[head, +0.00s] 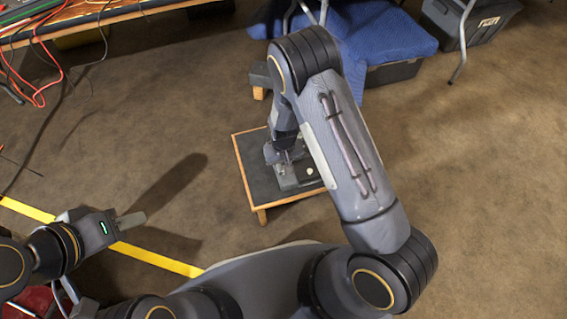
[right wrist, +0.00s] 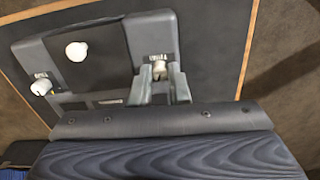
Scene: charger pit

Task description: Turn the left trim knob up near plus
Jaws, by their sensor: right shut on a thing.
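A grey charger (head: 290,182) sits on a small dark-topped stand at the centre of the head view. In the right wrist view the charger (right wrist: 107,75) shows a round white knob (right wrist: 76,51), a light side knob (right wrist: 41,87) and a trim knob (right wrist: 159,71) below a small printed scale. My right gripper (right wrist: 160,80) is shut on this trim knob, at the charger's left end in the head view. Its fingers cover part of the knob, and the scale is too small to read.
The stand (head: 243,158) has a light wooden edge. A blue cloth (head: 385,38) covers a bin at the back. A bench with red cables (head: 50,70) is at upper left. Yellow tape (head: 158,257) crosses the floor.

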